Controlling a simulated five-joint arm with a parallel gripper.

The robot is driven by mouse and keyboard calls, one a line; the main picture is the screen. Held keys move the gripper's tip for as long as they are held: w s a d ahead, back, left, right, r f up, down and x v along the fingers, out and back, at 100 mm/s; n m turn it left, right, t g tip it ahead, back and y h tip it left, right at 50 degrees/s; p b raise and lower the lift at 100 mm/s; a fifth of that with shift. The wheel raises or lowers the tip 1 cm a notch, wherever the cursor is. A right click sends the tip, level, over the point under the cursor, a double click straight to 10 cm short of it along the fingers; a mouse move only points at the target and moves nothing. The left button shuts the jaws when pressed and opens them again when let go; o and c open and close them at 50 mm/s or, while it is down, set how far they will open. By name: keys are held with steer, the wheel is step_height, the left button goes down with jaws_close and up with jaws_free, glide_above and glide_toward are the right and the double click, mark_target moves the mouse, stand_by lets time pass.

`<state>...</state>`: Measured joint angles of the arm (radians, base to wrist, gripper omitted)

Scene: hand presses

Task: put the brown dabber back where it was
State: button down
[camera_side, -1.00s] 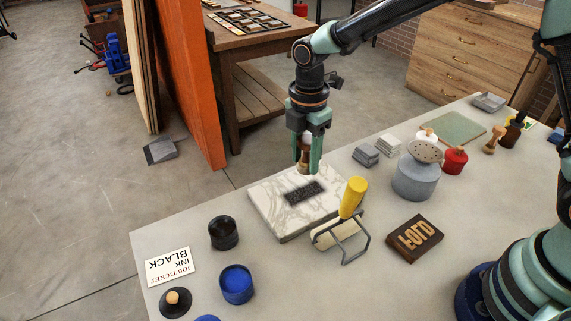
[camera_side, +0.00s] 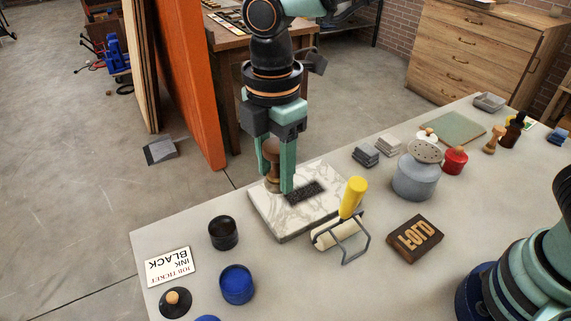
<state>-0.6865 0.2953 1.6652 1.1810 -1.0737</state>
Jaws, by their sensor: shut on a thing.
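The brown dabber (camera_side: 272,153) is upright between the fingers of my gripper (camera_side: 279,184), which is shut on it. Its turned brown handle shows between the fingers, and its lower end is partly hidden by them. My gripper is over the back left part of the marble slab (camera_side: 277,220). I cannot tell whether the dabber touches the slab. A dark ink patch (camera_side: 306,193) lies on the slab, just right of the gripper.
A yellow-handled roller (camera_side: 352,196) stands at the slab's right front, near a wood type block (camera_side: 415,237). A black pot (camera_side: 223,233), blue pot (camera_side: 237,285) and job ticket (camera_side: 170,267) are front left. A grey canister (camera_side: 414,182) stands right.

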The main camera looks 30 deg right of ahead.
steer(key=s+f, duration=0.1)
steer(key=f, duration=0.5)
steer(key=a+f, duration=0.1)
steer(key=f, duration=0.5)
steer(key=s+a+f, duration=0.1)
steer(key=f, duration=0.5)
steer(key=shift+s, duration=0.3)
steer(key=shift+f, duration=0.15)
steer(key=shift+c, duration=1.8)
jaws_free()
